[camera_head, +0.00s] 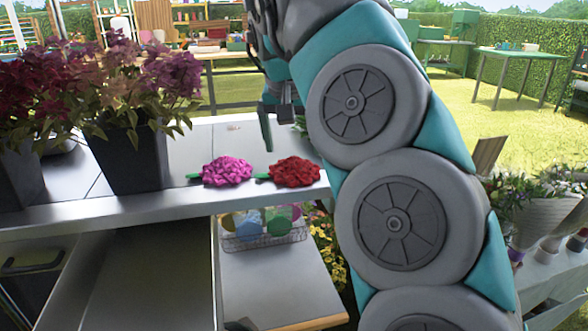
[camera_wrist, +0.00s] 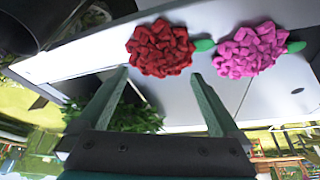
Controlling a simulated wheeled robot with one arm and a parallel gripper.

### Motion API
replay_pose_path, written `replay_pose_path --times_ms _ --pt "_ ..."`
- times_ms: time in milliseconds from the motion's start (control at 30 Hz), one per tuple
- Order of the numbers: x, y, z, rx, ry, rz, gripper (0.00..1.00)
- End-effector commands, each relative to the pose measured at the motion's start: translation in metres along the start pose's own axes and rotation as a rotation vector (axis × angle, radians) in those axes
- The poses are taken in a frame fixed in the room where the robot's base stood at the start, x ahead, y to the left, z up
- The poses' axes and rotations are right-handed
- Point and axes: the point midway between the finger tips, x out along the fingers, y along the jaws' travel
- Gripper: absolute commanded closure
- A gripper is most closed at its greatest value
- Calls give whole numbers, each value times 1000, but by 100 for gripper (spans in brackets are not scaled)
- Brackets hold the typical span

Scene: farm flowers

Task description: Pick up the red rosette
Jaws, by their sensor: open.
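The red rosette (camera_head: 295,171) lies on the grey counter (camera_head: 60,215) near its front edge, with a green tab at its left. A pink rosette (camera_head: 227,171) lies just left of it. In the wrist view the red rosette (camera_wrist: 161,48) is beyond the fingertips, and the pink rosette (camera_wrist: 250,49) is to its right. My gripper (camera_wrist: 161,76) is open and empty, apart from both rosettes. In the head view my gripper (camera_head: 266,130) is partly hidden by my arm and hangs behind the red rosette.
Dark pots of purple and pink flowers (camera_head: 125,155) stand on the counter at left. Below is a lower shelf (camera_head: 270,285) with a wire basket (camera_head: 265,238) of colored items. A leafy green plant (camera_wrist: 120,108) is close to my gripper in the wrist view.

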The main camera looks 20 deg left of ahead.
Motion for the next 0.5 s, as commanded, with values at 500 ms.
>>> replay_pose_path --times_ms 500 --pt "42 0 -1 1 3 1 0"
